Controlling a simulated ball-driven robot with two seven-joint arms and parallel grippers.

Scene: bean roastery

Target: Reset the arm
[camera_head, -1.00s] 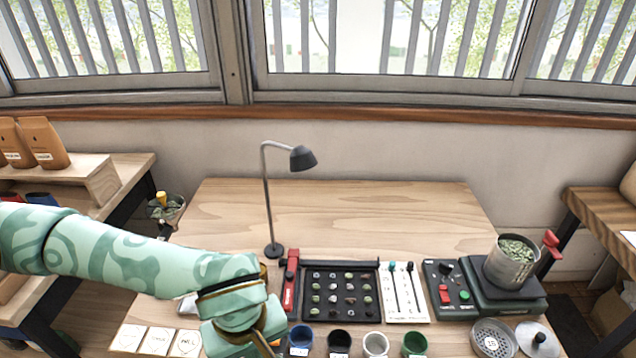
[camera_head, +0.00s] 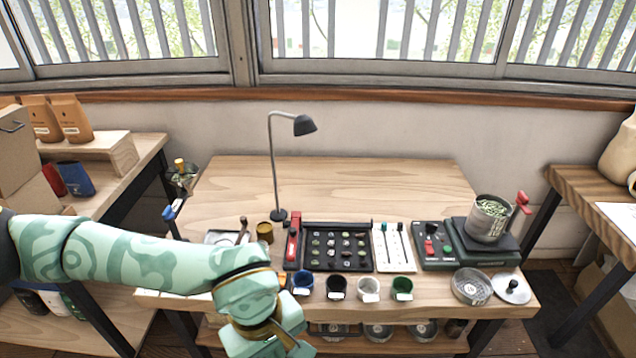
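My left arm comes in from the left, with its wrist in front of the table's (camera_head: 370,185) front left edge. Its gripper fingers are cut off or hidden at the bottom of the view, so I cannot see whether it holds anything. My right arm and gripper are not in view.
On the table are a black bean tray (camera_head: 338,266), a desk lamp (camera_head: 305,125), a roaster with a metal drum (camera_head: 487,220), a sieve (camera_head: 471,287), a lid (camera_head: 512,289) and several small cups, including a green one (camera_head: 402,288). The back of the table is clear. Shelves flank it.

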